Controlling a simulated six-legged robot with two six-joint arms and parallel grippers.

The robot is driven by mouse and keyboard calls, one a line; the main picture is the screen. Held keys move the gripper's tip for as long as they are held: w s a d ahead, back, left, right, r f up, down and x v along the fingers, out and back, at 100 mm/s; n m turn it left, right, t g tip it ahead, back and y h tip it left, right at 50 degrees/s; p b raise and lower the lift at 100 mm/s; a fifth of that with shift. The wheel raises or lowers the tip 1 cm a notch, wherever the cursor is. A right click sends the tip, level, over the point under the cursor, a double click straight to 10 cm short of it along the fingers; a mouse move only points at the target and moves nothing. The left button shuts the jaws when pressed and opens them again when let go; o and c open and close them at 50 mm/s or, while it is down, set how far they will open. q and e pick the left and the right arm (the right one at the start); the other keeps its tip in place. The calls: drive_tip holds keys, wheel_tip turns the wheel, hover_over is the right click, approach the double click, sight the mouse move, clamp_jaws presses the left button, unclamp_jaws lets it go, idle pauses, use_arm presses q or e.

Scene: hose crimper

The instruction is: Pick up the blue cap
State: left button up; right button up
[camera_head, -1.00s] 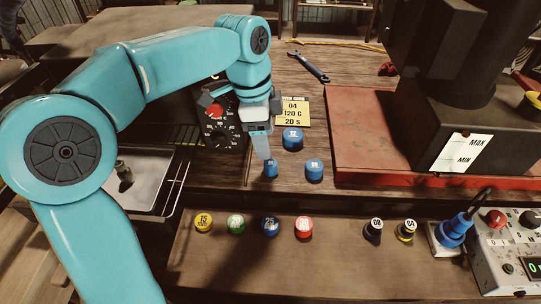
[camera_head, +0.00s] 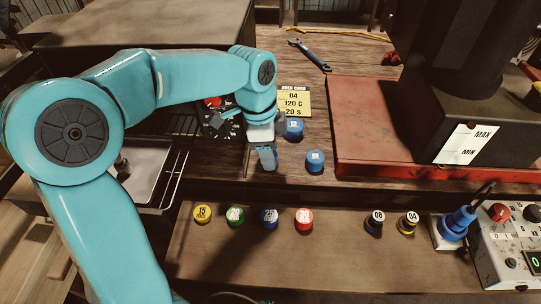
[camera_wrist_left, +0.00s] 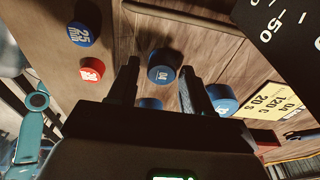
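My left gripper (camera_head: 267,160) points down over the wooden bench and is open. In the left wrist view, a round blue cap marked 04 (camera_wrist_left: 163,67) shows between its two fingers (camera_wrist_left: 158,80), with gaps on both sides. A second blue cap (camera_head: 315,161) stands to the right of the gripper. A third blue cap (camera_head: 294,128) stands behind it, close to the yellow card, and also shows in the wrist view (camera_wrist_left: 222,100). My right gripper is not in view.
A yellow card (camera_head: 295,101) and wrench (camera_head: 310,55) lie behind. A red base (camera_head: 380,110) stands right.

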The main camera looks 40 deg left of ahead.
use_arm(q)
drive_tip(key=shift+w, duration=0.1)
drive_tip(key=c, duration=0.6)
drive_tip(key=shift+c, duration=0.3)
